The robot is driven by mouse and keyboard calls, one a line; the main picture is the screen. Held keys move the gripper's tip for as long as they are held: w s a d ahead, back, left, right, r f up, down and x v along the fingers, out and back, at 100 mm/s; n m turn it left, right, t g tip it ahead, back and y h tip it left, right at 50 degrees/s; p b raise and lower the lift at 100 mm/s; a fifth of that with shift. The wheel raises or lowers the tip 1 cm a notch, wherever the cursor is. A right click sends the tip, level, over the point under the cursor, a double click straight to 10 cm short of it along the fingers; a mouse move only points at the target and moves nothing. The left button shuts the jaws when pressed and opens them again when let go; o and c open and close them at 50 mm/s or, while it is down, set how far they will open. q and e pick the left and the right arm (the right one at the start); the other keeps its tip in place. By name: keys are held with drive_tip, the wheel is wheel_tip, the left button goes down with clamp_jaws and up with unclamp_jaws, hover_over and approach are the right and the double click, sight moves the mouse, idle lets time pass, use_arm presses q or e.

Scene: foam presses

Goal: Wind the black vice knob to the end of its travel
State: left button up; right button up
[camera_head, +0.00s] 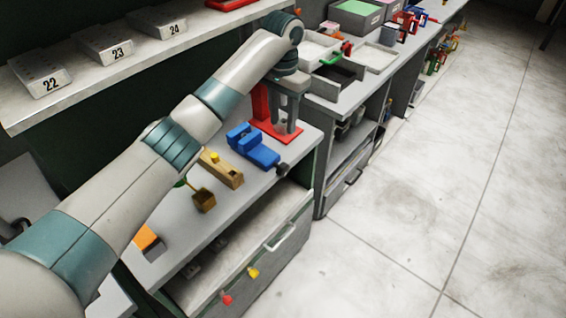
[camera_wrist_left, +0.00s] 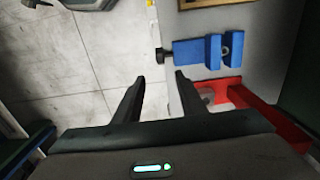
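The blue vice (camera_head: 255,147) lies on the grey bench top, with its black knob (camera_head: 282,169) at the front edge of the bench. In the left wrist view the blue vice (camera_wrist_left: 200,52) is ahead of my fingers, and its black knob (camera_wrist_left: 162,55) sticks out past the bench edge. My left gripper (camera_head: 284,126) points down beside the vice, over the red stand's base. In the left wrist view the gripper (camera_wrist_left: 159,78) has its two fingers apart with nothing between them. The knob is beyond the fingertips, untouched. My right gripper is in neither view.
A red stand (camera_head: 262,102) rises close behind my left gripper. A wooden block (camera_head: 222,169) and a small brown box (camera_head: 204,201) lie left of the vice. Drawers with a handle (camera_head: 280,236) are below. Open floor (camera_head: 430,200) lies right.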

use_arm(q)
drive_tip(key=shift+f, duration=0.15)
drive_tip(key=p, duration=0.5)
approach(283, 165)
wheel_tip(283, 165, down, 8)
drive_tip(key=shift+r, duration=0.15)
drive_tip(key=shift+f, duration=0.8)
clamp_jaws()
